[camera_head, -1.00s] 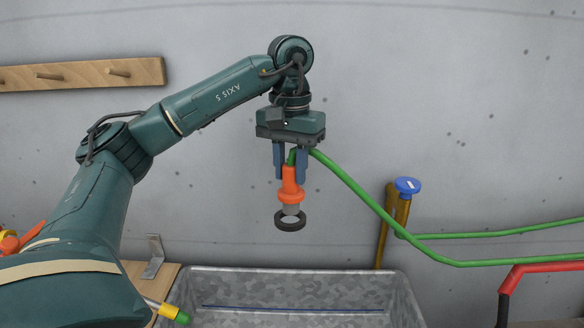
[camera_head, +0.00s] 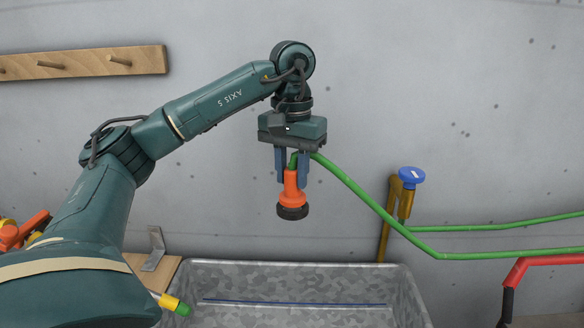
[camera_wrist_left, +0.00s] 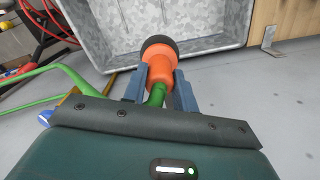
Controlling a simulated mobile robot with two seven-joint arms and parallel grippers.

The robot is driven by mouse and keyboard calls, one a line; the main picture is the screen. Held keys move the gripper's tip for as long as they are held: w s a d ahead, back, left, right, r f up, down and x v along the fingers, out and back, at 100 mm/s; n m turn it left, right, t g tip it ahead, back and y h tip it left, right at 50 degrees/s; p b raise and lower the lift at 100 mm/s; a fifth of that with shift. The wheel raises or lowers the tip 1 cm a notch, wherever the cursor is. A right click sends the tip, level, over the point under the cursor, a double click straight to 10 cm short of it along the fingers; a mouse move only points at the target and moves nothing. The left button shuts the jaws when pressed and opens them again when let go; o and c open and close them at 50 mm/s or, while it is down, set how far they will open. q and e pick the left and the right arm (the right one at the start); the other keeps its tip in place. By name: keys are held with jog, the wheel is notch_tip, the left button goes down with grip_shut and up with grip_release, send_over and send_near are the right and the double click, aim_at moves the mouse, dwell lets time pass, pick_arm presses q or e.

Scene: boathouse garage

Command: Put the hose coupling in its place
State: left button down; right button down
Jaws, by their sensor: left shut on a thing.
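The hose coupling (camera_head: 293,188) is an orange, flared piece on the end of a green hose. It hangs upright with its wide end down. My left gripper (camera_head: 292,180), with blue fingers, is shut on the coupling's upper part. A black ring (camera_head: 292,212) is at the coupling's lower end, and the orange body meets it. I cannot tell how deep the coupling sits in the ring. The coupling also shows in the left wrist view (camera_wrist_left: 159,68), with the black ring (camera_wrist_left: 158,44) at its far end. My right gripper is not in view.
A grey metal tub (camera_head: 300,285) stands below. The green hose (camera_head: 370,200) runs right past a brass post with a blue cap (camera_head: 411,176). A red pipe (camera_head: 540,262) is at the right edge. A wooden peg rail (camera_head: 80,63) is on the wall at upper left.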

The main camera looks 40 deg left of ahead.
pick_arm(q)
jog(key=shift+f, duration=0.35)
jog(key=shift+f+b, duration=0.3)
jog(key=c, duration=1.4)
grip_release()
jog(key=shift+c, duration=0.2)
jog(key=o, duration=0.4)
